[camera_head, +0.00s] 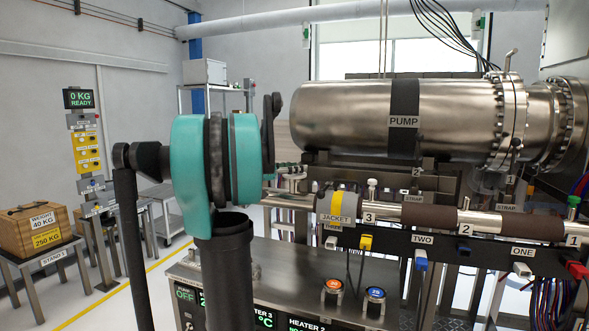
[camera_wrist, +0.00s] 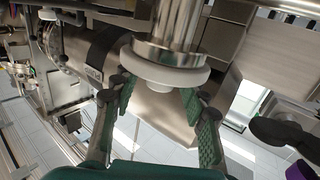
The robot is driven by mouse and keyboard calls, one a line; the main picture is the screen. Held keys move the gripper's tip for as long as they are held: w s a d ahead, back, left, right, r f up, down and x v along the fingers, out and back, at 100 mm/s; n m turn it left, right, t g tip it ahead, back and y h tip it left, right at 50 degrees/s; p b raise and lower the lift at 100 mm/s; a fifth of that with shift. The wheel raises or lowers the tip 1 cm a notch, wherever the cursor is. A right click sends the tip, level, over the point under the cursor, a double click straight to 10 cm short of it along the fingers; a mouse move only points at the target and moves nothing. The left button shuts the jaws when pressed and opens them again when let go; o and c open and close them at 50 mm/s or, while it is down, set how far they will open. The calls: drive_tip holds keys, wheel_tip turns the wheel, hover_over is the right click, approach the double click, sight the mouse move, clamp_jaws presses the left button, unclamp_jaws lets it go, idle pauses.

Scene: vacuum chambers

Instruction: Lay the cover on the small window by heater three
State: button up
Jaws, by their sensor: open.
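In the wrist view my gripper (camera_wrist: 156,90) is open, its two green-padded fingers spread apart. A steel cylinder with a wide white round flange (camera_wrist: 165,75) lies between and just beyond the fingertips; I cannot tell whether they touch it, or whether it is the small window or its cover. In the head view the pipe label 3 (camera_head: 370,217) sits right of a grey jacket (camera_head: 336,207) with a yellow band. A panel reading heater three (camera_head: 262,317) is partly hidden by my arm. My gripper does not show there. I cannot pick out the cover.
A large steel pump (camera_head: 350,115) spans the back above the pipe. Cables and plugs (camera_head: 421,257) hang below the rail. Two round buttons (camera_head: 332,287) stand on the bench top. A wooden weight box (camera_head: 38,231) rests on a stand at left. Floor shows at left.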

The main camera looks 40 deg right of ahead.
drive_tip(key=shift+r, duration=0.2)
drive_tip(key=w+a, duration=0.1)
drive_tip(key=a, duration=1.1)
drive_tip(key=s+a+f+n+t+y, duration=0.1)
drive_tip(key=a+f+n+y, duration=0.1)
drive_tip(key=a+f, duration=0.3)
drive_tip(key=s+a+f+n+t+y, duration=0.1)
drive_tip(key=s+a+f+n+y, duration=0.1)
drive_tip(key=f, duration=0.9)
drive_tip(key=s+a+f+n+t+y, duration=0.2)
drive_tip(key=a+f+n+y, duration=0.2)
drive_tip(key=a+f, duration=0.3)
drive_tip(key=shift+a+f+n, duration=0.2)
drive_tip(key=shift+f+n, duration=0.2)
drive_tip(key=shift+f, duration=0.1)
drive_tip(key=shift+a+f+n, duration=0.2)
drive_tip(key=shift+f+n, duration=0.2)
drive_tip(key=shift+f, duration=0.1)
drive_tip(key=s+a+f+n+t+y, duration=0.1)
drive_tip(key=s+a+f+n+y, duration=0.3)
drive_tip(key=a+f, duration=0.4)
drive_tip(key=s+a+f+n+t+y, duration=0.1)
drive_tip(key=s+a+f+n+y, duration=0.4)
drive_tip(key=a, duration=0.9)
wheel_tip(320, 180, down, 4)
drive_tip(key=shift+s+r+n, duration=0.25)
drive_tip(key=shift+s+n, duration=0.05)
drive_tip(key=shift+s, duration=0.1)
